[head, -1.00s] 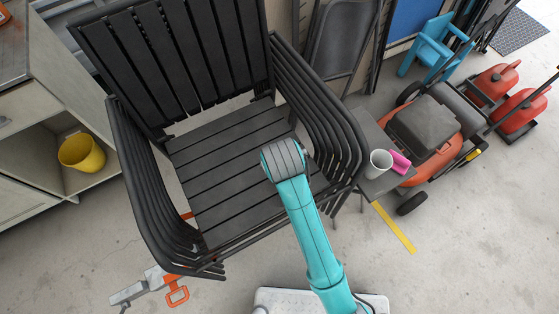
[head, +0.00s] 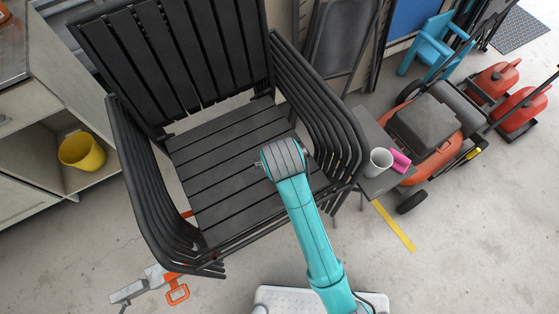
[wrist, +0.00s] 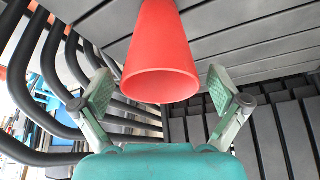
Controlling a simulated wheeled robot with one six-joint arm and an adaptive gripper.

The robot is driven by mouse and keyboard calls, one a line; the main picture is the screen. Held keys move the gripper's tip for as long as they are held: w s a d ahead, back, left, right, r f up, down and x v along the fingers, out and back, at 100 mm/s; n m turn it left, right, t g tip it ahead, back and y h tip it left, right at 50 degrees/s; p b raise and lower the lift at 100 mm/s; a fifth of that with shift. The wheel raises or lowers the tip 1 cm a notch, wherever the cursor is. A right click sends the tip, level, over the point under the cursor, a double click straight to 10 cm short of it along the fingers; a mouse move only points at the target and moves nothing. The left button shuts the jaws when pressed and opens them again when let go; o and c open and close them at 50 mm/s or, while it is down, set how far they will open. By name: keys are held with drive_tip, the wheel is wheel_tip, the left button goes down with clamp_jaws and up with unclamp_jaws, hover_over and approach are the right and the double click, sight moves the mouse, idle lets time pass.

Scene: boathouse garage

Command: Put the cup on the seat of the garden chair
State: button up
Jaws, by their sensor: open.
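A red tapered cup (wrist: 160,50) shows in the wrist view, its wide round end towards me and its narrow end running out at the top. My gripper (wrist: 160,78) is open, with one finger on each side of the cup and a visible gap to both. Behind the cup are the dark slats of the garden chair's seat (wrist: 250,45). In the head view the seat (head: 215,150) is otherwise bare; my arm hides the red cup and my fingers there. I cannot tell whether the cup touches the seat.
The chair's stacked armrests (head: 325,125) rise close to the right of my arm. Beyond them a small grey side table (head: 372,187) bears a white cup (head: 380,162) and a pink object (head: 400,160). A red mower (head: 430,135) stands farther right. A yellow bucket (head: 82,152) sits in the left cabinet.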

drive_tip(key=shift+v, duration=3.8)
clamp_jaws()
